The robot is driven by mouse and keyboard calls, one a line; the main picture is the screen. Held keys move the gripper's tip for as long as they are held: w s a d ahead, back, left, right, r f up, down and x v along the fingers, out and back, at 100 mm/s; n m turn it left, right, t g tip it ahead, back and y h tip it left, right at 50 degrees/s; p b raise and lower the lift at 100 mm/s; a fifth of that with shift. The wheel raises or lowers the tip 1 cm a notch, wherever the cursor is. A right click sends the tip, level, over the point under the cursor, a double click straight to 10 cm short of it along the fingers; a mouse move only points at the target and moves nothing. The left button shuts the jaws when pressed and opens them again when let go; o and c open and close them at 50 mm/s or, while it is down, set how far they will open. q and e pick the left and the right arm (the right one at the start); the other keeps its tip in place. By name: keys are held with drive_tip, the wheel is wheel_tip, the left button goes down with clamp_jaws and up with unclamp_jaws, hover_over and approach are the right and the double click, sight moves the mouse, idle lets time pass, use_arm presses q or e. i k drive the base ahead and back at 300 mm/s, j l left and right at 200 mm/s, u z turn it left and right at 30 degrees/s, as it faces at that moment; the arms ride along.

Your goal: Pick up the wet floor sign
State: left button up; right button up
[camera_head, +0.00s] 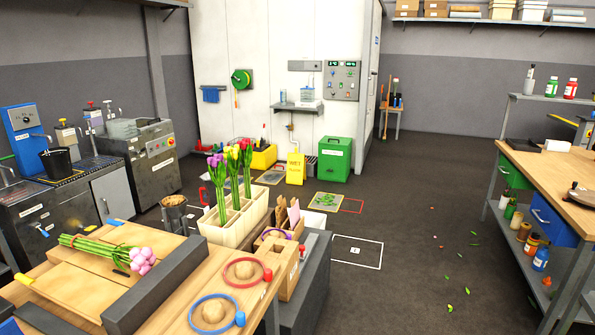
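A yellow wet floor sign (295,168) stands upright on the floor near the white wall, in the middle of the head view. It is between the yellow bin on its left and the green box on its right. A small dark grated item is partly hidden behind it. Neither of my grippers shows in this view.
A wooden bench (160,300) with a pink tulip bunch (140,260) fills the near left. A crate of tulips (233,222) stands beyond it. The green box (334,158) is beside the sign. A shelved worktable (565,190) stands right. The central-right floor is mostly clear, with scattered leaves.

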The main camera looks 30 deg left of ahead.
sight(296, 165)
drive_tip(key=i+l, duration=0.15)
drive_tip(key=i, duration=0.15)
drive_tip(key=i+l, duration=0.15)
drive_tip(key=i, duration=0.15)
drive_tip(key=i+u, duration=0.1)
drive_tip(key=i, duration=0.9)
drive_tip(key=i+l+u, duration=0.15)
drive_tip(key=i, duration=0.8)
drive_tip(key=i+u, duration=0.15)
drive_tip(key=i, duration=1.8)
drive_tip(key=i+u, duration=0.15)
drive_tip(key=i, duration=0.5)
drive_tip(key=i+l+u, duration=0.15)
drive_tip(key=i, duration=0.5)
drive_tip(key=i+l+u, duration=0.15)
drive_tip(key=i, duration=0.5)
drive_tip(key=i+u, duration=0.15)
drive_tip(key=i, duration=0.45)
drive_tip(key=i+l+u, duration=0.15)
drive_tip(key=i, duration=0.45)
drive_tip(key=i+l+u, duration=0.15)
drive_tip(key=i, duration=0.45)
drive_tip(key=i+j+u, duration=0.15)
drive_tip(key=i+u, duration=0.25)
drive_tip(key=i, duration=0.15)
drive_tip(key=i+u, duration=0.4)
drive_tip(key=i, duration=0.1)
